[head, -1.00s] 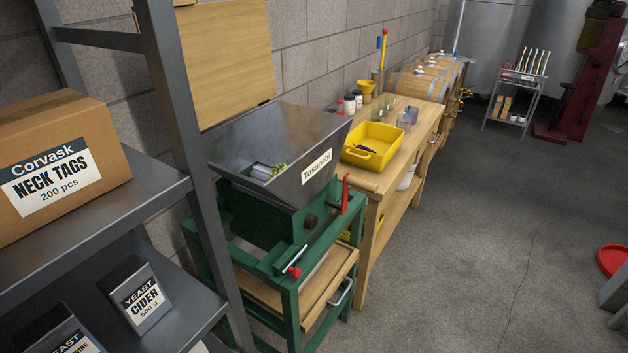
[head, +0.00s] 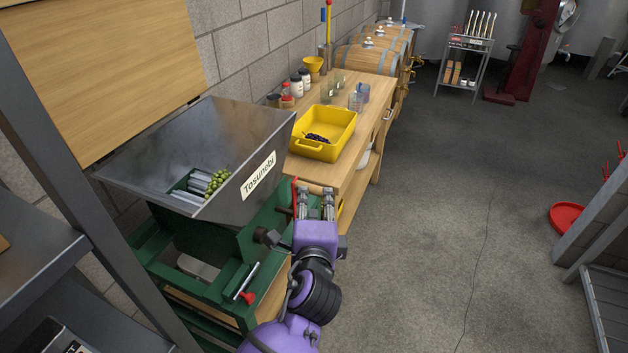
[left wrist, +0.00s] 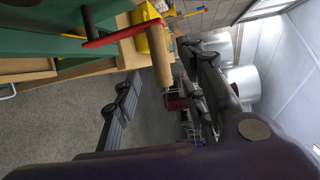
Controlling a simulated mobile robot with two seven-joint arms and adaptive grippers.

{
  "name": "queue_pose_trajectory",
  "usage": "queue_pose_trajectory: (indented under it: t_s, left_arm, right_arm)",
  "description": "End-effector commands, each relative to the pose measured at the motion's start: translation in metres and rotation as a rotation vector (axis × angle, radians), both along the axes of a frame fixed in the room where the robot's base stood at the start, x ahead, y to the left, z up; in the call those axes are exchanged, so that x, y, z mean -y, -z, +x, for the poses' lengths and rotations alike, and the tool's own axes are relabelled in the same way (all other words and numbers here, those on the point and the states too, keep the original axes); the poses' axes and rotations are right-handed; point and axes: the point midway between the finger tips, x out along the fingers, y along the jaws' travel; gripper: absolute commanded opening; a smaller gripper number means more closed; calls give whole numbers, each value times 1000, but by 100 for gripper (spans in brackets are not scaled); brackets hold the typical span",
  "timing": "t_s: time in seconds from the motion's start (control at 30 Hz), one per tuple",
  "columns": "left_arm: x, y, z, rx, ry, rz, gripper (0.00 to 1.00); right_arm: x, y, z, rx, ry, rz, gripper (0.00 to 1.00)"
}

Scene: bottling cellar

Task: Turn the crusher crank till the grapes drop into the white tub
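The crusher has a grey hopper (head: 215,145), labelled Tosunebi, on a green frame (head: 240,240). Green grapes (head: 217,180) lie by metal rollers in the hopper's bottom. Its red crank arm (head: 294,192) is partly hidden by my left gripper (head: 315,203). In the left wrist view, the crank arm (left wrist: 122,34) runs from a dark shaft to a wooden handle (left wrist: 160,60). The handle appears between the lines of my open fingers (left wrist: 160,90); I see no grip on it. A pale shape (head: 198,268) shows low in the frame; I cannot tell whether it is the tub. My right gripper is out of view.
A wooden bench (head: 345,180) behind the crusher carries a yellow crate (head: 322,147), jars and a funnel. A metal rod with a red knob (head: 248,297) sits on the frame. A grey shelf (head: 45,250) stands close at left.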

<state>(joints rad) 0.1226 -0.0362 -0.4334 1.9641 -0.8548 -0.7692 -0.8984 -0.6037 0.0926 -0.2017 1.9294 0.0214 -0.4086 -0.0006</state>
Motion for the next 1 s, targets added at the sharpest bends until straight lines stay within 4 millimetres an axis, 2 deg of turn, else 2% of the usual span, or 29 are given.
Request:
queue_pose_trajectory:
  t_s: [0.13,0.43,0.6,0.83,1.0]
  left_arm:
    - [-2,1,20,2,-2,10,39]
    - [-6,10,63,3,-1,5,39]
    - [-6,13,72,0,0,3,39]
    - [-7,14,73,-1,-1,3,39]
    - [-7,14,73,-1,-1,3,18]
  right_arm:
    - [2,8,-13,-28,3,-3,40]
    - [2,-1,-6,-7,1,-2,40]
    - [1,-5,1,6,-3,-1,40]
    - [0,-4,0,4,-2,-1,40]
    - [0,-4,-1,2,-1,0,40]
